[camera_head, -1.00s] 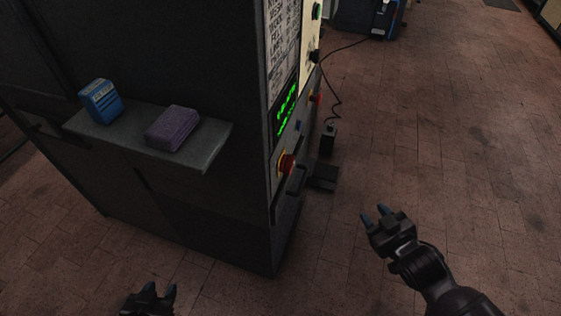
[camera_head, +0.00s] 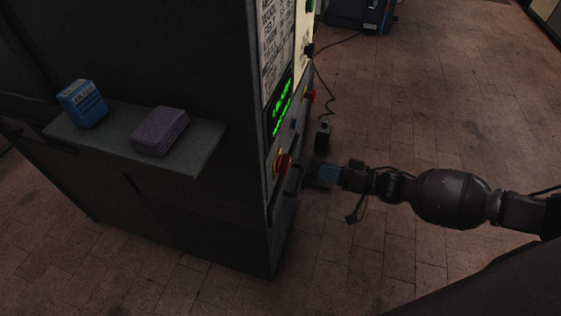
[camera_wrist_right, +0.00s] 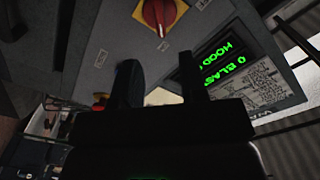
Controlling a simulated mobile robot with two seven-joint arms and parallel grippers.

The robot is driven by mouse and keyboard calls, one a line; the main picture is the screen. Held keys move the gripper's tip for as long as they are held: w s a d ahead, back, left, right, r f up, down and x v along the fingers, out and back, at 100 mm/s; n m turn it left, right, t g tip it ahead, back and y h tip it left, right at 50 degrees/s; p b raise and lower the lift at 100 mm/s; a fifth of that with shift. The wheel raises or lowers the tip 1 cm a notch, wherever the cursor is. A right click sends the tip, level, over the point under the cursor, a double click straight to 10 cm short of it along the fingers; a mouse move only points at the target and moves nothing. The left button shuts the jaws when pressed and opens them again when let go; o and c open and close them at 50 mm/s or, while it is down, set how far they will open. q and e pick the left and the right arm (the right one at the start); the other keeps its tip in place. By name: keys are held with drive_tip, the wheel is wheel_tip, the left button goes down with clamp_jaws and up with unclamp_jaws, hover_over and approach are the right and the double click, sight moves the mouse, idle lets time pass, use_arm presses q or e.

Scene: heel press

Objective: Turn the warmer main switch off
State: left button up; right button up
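A red rotary switch on a yellow plate (camera_head: 283,162) sits low on the machine's front panel; I take it as the main switch. It also shows at the top of the right wrist view (camera_wrist_right: 160,12), where the picture is turned over. My right gripper (camera_head: 326,174) is in front of the panel, to the right of the switch and apart from it. In the right wrist view its two dark fingers (camera_wrist_right: 162,82) stand apart with nothing between them, pointing toward the panel below the switch in the picture. My left gripper is out of view.
A green-lit display (camera_head: 282,105) is above the switch, with a smaller red button (camera_head: 310,97) further along. A dark handle (camera_head: 292,180) is near the switch. A side shelf (camera_head: 205,150) holds a blue box (camera_head: 82,104) and a purple block (camera_head: 160,132). Floor (camera_head: 440,110) is open at right.

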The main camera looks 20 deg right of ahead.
sight(287, 161)
drive_tip(key=x, duration=1)
drive_tip(key=shift+w+a, duration=0.25)
drive_tip(key=shift+a, duration=0.1)
clamp_jaws()
